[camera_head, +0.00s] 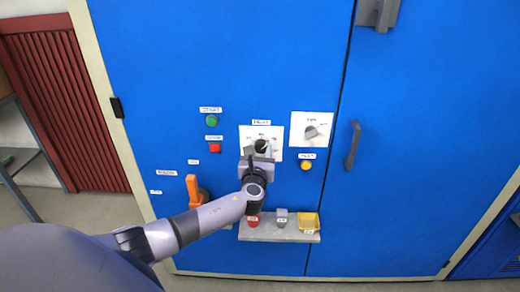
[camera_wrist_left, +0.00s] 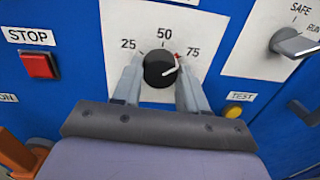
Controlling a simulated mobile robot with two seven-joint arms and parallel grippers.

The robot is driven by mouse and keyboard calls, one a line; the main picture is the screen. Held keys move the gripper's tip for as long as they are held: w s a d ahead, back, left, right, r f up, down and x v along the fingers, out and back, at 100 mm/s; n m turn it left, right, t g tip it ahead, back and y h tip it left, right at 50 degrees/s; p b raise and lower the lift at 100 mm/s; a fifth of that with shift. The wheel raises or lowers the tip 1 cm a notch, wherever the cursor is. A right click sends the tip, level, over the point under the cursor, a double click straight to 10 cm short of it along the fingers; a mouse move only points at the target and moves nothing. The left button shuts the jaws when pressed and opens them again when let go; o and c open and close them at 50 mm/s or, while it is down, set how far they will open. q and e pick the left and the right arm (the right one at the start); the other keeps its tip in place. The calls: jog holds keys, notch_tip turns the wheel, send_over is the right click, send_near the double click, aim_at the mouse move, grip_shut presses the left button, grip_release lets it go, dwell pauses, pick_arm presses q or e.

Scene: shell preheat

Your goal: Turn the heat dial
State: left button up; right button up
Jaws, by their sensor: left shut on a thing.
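The heat dial (camera_head: 261,145) is a round black knob on a white plate on the blue cabinet. In the left wrist view the dial (camera_wrist_left: 159,68) sits below the printed 50, between 25 and 75. Its white pointer aims right and slightly up, close to a small red mark near the 75. My left gripper (camera_head: 262,153) reaches the dial from below. Its fingers, seen in the left wrist view (camera_wrist_left: 158,80), lie on either side of the knob and are shut on it. The lower part of the plate is hidden by the gripper. My right gripper is not in view.
A green button (camera_head: 211,121) and red stop button (camera_head: 214,147) are left of the dial. A SAFE/RUN switch (camera_head: 311,132) and yellow test button (camera_head: 306,165) are right. An orange lever (camera_head: 193,188) and a shelf (camera_head: 268,231) with a yellow tray (camera_head: 307,221) are lower.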

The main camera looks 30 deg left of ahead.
pick_arm(q)
jog(key=shift+m, duration=0.8)
jog(key=o, duration=1.1)
jog(key=shift+c, duration=0.2)
jog(key=v, duration=0.7)
